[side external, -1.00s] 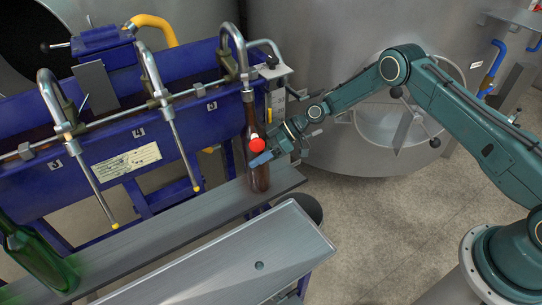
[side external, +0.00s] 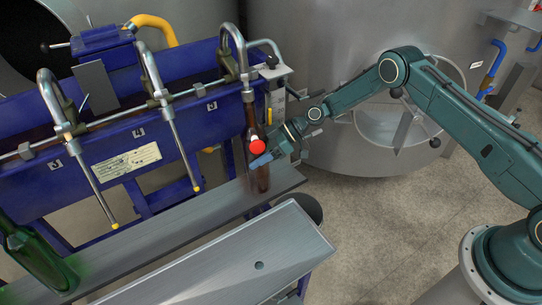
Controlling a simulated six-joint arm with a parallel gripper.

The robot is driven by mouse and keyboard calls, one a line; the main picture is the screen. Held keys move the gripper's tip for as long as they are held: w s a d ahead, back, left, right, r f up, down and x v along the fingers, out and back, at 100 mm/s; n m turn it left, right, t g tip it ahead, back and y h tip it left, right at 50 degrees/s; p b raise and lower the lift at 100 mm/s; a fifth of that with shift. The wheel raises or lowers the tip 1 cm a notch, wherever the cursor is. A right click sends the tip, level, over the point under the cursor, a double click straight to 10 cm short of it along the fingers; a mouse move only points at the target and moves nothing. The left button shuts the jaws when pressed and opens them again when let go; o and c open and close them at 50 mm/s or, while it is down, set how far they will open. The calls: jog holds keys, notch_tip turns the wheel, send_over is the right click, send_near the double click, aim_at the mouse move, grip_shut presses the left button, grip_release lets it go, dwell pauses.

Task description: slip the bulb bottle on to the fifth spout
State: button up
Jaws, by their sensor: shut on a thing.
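The brown bottle (side external: 262,182) stands upright at the right end of the filler, with its mouth at the lower end of the rightmost spout (side external: 240,62). That spout's tip is not visible, and the spout appears to run down into the bottle's neck. My gripper (side external: 262,158) is shut on the bottle from the right, around its upper part. A red ball at the gripper hides part of the bottle. I cannot tell whether the bottle's base touches the shelf. Two other spouts, a middle one (side external: 171,120) and a left one (side external: 83,158), hang free with yellow tips.
A grey shelf (side external: 160,232) runs beneath the spouts, with a green bottle (side external: 38,258) at its left end. A metal plate (side external: 240,272) lies in front. The blue filler trough (side external: 125,152) is behind. The shelf between the two bottles is clear.

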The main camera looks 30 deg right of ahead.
jog(key=shift+f, duration=0.65)
dwell(0.8)
jog(key=o, duration=1.4)
jog(key=shift+s+f, duration=0.1)
jog(key=shift+d, duration=0.15)
jog(key=shift+s+d, duration=0.6)
jog(key=shift+d, duration=1.45)
jog(key=shift+s+d, duration=0.6)
jog(key=shift+d, duration=1.4)
jog(key=shift+s+d, duration=0.6)
jog(key=shift+d, duration=1.45)
